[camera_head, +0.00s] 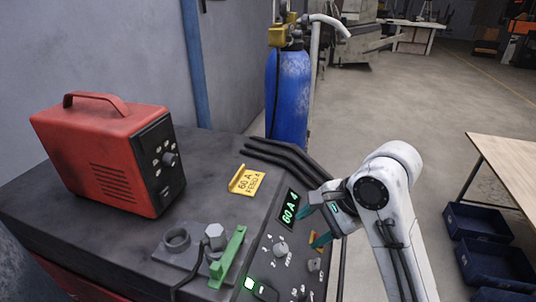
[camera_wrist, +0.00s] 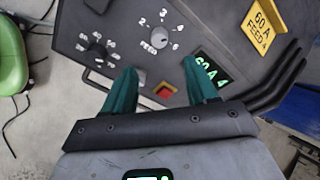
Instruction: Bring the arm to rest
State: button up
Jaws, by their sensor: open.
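My white arm reaches in from the lower right of the head view. My gripper (camera_head: 312,227) is over the right side of a dark machine's sloped control panel (camera_head: 262,262). Its two teal fingers are apart with nothing between them. In the wrist view my gripper (camera_wrist: 161,65) points at the panel, near a red button in a yellow square (camera_wrist: 166,90). A lit green display (camera_head: 290,212) reads "60 A 4"; one finger partly covers it in the wrist view. A numbered knob (camera_wrist: 159,38) is just beyond the fingertips. I cannot tell whether the fingers touch the panel.
A red power unit (camera_head: 115,150), a yellow "60 A FEED 4" sign (camera_head: 246,180), and a green clamp (camera_head: 228,258) are on the machine top. A blue gas cylinder (camera_head: 287,100) stands behind. A wooden table (camera_head: 508,160) and blue bins (camera_head: 492,262) are right. Open floor lies beyond.

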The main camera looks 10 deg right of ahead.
jog(key=s+f+n, duration=0.2)
jog(key=f, duration=0.1)
jog(key=s+a+f+n+t, duration=0.1)
jog(key=s+f+n, duration=0.1)
jog(key=f, duration=0.1)
jog(key=s+f+n, duration=0.2)
jog(key=f, duration=0.1)
jog(key=shift+s+a+f+t, duration=0.2)
jog(key=shift+f+t, duration=0.05)
jog(key=shift+t, duration=0.05)
jog(key=s+d+f+n+h, duration=0.2)
jog(key=s+d+f+n, duration=0.2)
jog(key=s, duration=0.3)
jog(key=s+d+f+n+h, duration=0.3)
jog(key=s+d+f+n, duration=0.15)
jog(key=s, duration=0.25)
jog(key=s+d+f+g+b, duration=0.1)
jog(key=s+f+g+b, duration=0.3)
jog(key=s+f, duration=0.5)
jog(key=shift+s+d+f+m+b, duration=0.45)
jog(key=shift+f+b, duration=0.25)
jog(key=shift+f, duration=0.1)
